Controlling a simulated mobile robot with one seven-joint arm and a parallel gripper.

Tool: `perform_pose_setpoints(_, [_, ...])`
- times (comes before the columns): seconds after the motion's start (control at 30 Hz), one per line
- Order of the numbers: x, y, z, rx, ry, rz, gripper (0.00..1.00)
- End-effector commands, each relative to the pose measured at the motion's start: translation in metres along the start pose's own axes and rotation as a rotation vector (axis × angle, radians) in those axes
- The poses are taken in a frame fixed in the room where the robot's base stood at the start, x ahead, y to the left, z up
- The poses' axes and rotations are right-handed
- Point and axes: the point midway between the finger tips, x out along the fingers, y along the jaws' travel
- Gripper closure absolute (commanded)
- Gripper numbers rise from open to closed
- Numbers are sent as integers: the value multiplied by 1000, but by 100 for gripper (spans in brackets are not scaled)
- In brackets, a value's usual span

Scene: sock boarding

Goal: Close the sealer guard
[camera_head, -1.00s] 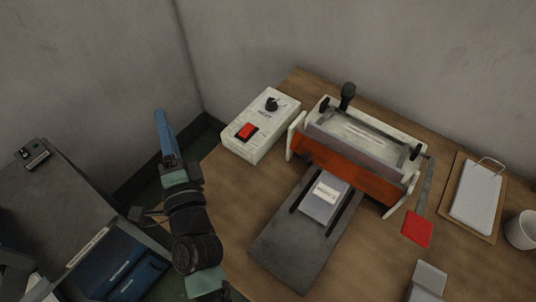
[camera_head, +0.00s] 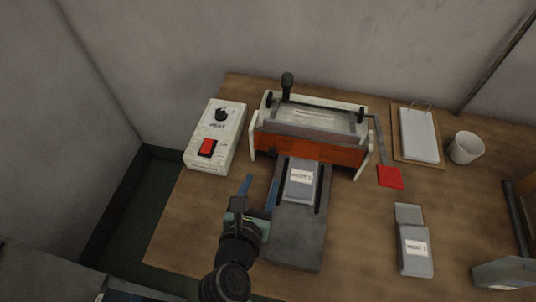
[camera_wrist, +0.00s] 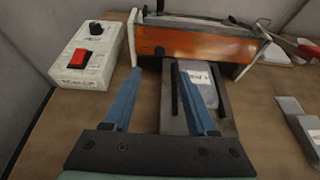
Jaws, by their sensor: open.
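The sealer (camera_head: 318,122) stands at the back middle of the table in the head view, with a dark knob on an upright stem at its top left. An orange guard panel (camera_head: 312,150) spans its front, between the white end plates; it also fills the top of the wrist view (camera_wrist: 205,50). I cannot tell how far the guard is swung. A grey feed tray (camera_head: 295,240) runs forward from under it, holding a labelled packet (camera_head: 302,186). My gripper (camera_head: 259,187) is open and empty, its blue fingers in front of the sealer's left side, over the tray's left edge.
A white control box (camera_head: 216,137) with a red switch stands left of the sealer. A red pad on a lever (camera_head: 390,177) is at its right.

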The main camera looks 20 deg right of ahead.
Motion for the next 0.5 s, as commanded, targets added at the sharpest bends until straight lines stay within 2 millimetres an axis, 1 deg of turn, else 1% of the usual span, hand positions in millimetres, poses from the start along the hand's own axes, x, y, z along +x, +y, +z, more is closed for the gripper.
perform_pose_setpoints(0.3, [62,1,1,-1,-2,0,42])
perform_pose_setpoints(0.5, [94,1,1,-1,-1,1,42])
